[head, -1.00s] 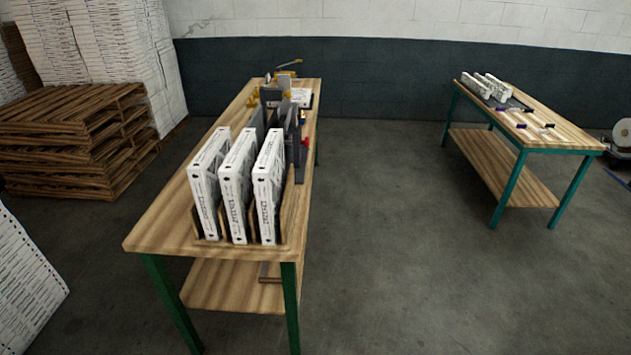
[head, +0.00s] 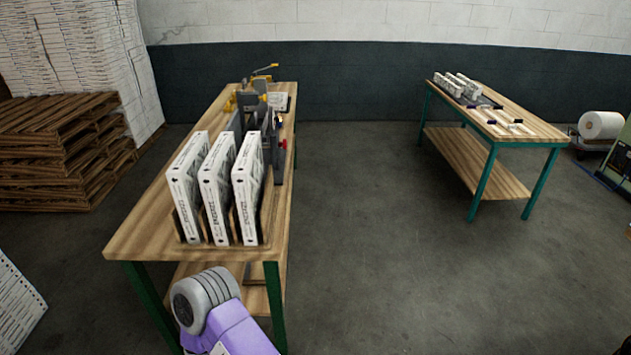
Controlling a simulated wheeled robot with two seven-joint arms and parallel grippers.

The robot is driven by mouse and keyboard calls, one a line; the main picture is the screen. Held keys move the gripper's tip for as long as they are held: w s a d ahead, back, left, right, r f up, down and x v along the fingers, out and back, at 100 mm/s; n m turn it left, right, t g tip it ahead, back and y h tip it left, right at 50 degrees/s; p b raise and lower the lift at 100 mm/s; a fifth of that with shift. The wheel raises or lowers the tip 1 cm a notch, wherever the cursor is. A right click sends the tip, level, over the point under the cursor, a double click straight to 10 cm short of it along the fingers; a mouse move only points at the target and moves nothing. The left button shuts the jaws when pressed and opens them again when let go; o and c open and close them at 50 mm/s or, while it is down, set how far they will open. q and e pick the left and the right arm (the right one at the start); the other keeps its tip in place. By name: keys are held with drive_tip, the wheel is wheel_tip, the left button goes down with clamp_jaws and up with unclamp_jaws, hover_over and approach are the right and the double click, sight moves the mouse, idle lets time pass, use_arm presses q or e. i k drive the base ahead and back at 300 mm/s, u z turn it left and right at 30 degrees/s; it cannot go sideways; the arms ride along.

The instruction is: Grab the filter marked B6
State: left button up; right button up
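Three white boxed filters stand upright side by side in a wooden rack at the near end of the left table (head: 135,225): the left filter (head: 186,190), the middle filter (head: 217,190) and the right filter (head: 248,190). Their printed marks are too small to read, so I cannot tell which is B6. Part of my own arm, purple with a grey rounded joint, shows at the bottom, in front of the table's near edge. No gripper fingers are in view.
Grey and yellow equipment (head: 250,100) stands behind the filters. Stacked pallets (head: 60,150) stand at the left. A second table (head: 520,128) with small items stands at the right. The floor (head: 370,240) between the tables is clear.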

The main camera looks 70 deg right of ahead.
sight(214, 176)
drive_tip(key=z, duration=1.5)
drive_tip(key=i, duration=0.05)
drive_tip(key=z, duration=0.05)
